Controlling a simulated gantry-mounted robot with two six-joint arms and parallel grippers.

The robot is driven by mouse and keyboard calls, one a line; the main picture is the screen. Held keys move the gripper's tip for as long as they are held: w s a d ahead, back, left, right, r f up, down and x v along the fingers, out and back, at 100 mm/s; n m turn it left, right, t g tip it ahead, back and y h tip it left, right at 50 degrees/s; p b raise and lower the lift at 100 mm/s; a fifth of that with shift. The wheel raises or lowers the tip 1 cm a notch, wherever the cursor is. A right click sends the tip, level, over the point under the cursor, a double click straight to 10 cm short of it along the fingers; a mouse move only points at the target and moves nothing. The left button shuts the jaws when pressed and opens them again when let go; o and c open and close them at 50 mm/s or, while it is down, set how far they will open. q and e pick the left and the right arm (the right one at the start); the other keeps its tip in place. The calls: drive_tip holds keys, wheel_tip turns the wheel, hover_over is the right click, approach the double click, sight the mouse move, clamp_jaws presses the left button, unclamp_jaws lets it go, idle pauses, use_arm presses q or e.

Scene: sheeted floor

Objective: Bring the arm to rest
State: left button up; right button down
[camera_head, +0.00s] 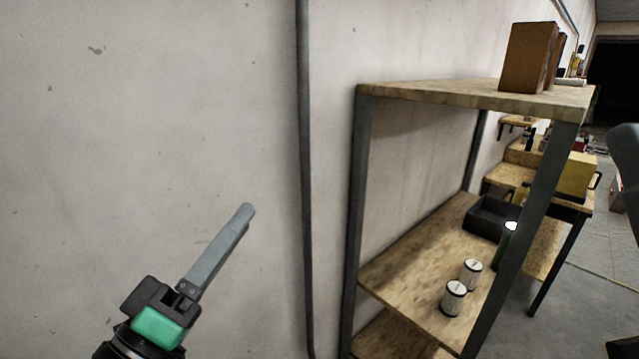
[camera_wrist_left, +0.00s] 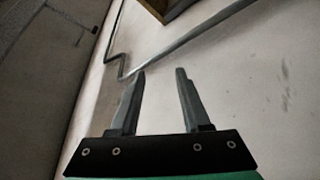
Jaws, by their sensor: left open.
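My left gripper (camera_head: 247,212) is raised in front of the pale wall at the lower left of the head view, its fingers pointing up and to the right. In the left wrist view its two grey fingers (camera_wrist_left: 161,72) stand apart with nothing between them. The gripper is open and empty, to the left of the shelf unit, and touches nothing that I can see. My right gripper shows in neither view.
A shelf unit (camera_head: 470,97) with wooden boards and dark posts stands right of centre. Two white cans (camera_head: 454,298) and a black bin (camera_head: 490,217) are on its middle board; a brown box (camera_head: 527,57) is on top. A grey pipe (camera_head: 304,150) runs down the wall.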

use_arm(q)
drive_tip(key=s+a+r+m+t+y, duration=0.7)
drive_tip(key=s+a+r+y, duration=0.1)
drive_tip(key=s+r, duration=0.5)
wheel_tip(320, 180, up, 29)
drive_tip(key=p, duration=2.9)
wheel_tip(320, 180, down, 51)
drive_tip(key=b, duration=5)
drive_tip(key=shift+w+r, duration=0.2)
drive_tip(key=shift+w, duration=0.05)
wheel_tip(320, 180, up, 50)
drive_tip(key=p, duration=5)
drive_tip(key=shift+r, duration=0.25)
